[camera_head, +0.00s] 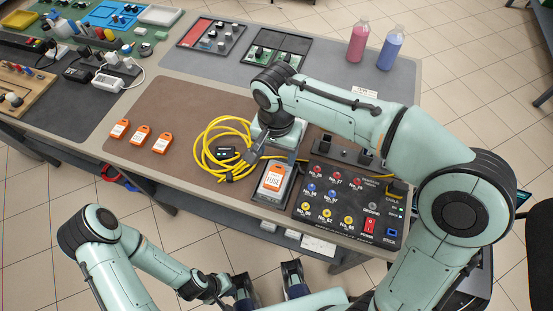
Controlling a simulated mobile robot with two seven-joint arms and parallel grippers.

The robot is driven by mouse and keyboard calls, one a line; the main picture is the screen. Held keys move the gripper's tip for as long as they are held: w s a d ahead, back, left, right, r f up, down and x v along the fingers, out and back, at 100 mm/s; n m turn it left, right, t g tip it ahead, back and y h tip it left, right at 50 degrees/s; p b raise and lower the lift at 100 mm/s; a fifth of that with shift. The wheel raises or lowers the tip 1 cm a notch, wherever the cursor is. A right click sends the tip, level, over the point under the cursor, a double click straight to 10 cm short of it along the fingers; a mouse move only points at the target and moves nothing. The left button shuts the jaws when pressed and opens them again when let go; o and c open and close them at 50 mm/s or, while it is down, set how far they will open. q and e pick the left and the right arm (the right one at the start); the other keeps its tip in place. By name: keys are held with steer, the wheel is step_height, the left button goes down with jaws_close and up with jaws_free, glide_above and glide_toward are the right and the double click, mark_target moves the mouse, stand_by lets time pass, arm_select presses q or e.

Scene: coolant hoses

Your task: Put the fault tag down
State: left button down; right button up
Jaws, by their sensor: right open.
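An orange tag with a white label reading "FUSE" (273,179) lies on a small grey tray (268,196) at the front edge of the bench. My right gripper (270,156) points down just behind this tag, its jaws apart; the arm partly hides them, and I see nothing between them. Three more orange tags (119,129) (140,135) (162,143) lie in a row on the brown mat (185,107) at the left. My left gripper (232,291) is low in front of the bench, away from the tags; its jaws are not clear.
A coiled yellow cable (207,140) lies left of the grey tray. A black panel with knobs and a red switch (350,205) is on its right. Pink (358,42) and blue (391,48) bottles stand at the back. The mat between tags and cable is clear.

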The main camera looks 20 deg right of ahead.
steer(key=shift+r, duration=1.7)
